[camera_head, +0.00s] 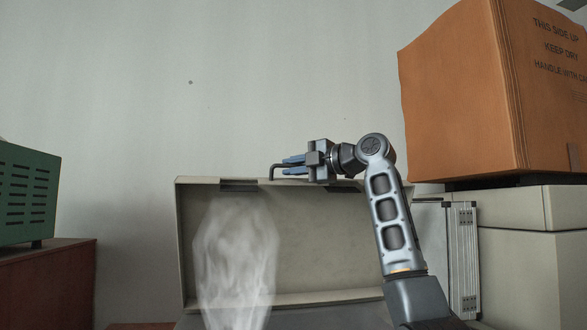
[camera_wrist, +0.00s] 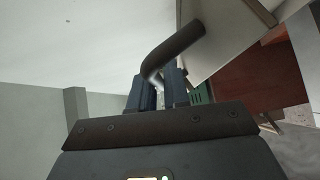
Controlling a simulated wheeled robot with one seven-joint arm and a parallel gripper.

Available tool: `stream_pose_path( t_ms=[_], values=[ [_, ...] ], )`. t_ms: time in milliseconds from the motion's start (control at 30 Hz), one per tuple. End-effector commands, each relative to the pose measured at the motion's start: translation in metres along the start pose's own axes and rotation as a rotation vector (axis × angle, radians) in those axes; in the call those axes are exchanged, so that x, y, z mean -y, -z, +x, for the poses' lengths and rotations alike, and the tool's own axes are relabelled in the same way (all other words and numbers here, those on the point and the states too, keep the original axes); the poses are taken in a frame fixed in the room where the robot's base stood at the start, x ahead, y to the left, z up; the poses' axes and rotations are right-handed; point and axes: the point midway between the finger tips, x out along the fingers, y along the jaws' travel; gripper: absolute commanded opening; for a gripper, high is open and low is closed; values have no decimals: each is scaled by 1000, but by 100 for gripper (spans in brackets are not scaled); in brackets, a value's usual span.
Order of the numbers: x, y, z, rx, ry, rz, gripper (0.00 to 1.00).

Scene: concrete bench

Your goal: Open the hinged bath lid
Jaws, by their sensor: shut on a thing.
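The bath lid (camera_head: 325,230) stands raised, its inner face toward the head camera. Its dark bar handle (camera_head: 272,172) is at the top edge, left of middle. My gripper (camera_head: 284,165) reaches in from the right at that edge, its blue fingers closed on the handle. In the wrist view the bent handle (camera_wrist: 178,48) runs between the two fingers (camera_wrist: 160,88), and part of the lid (camera_wrist: 225,40) shows beside it. A pale, see-through plume of steam (camera_head: 236,260) rises in front of the lid's left half. The bath's opening is mostly out of view below.
A green slotted box (camera_head: 28,190) sits on a red-brown cabinet (camera_head: 50,285) at the left. A large orange carton (camera_head: 480,90) stands on pale cases (camera_head: 530,230) at the right, close to my arm. The wall behind is bare.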

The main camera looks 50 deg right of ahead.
Motion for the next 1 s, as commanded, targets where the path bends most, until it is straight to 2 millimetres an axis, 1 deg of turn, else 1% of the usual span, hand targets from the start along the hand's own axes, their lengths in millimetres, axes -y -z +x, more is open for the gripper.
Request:
stream_pose_path(
  t_ms=[267,300,467,833,933,1000],
  values=[
    [2,0,1,-2,4,2,0],
    [2,0,1,-2,4,2,18],
    [2,0,1,-2,3,1,33],
    [2,0,-1,0,2,1,34],
    [3,-1,-8,1,0,1,34],
    [4,-1,-18,2,0,0,34]
  ],
)
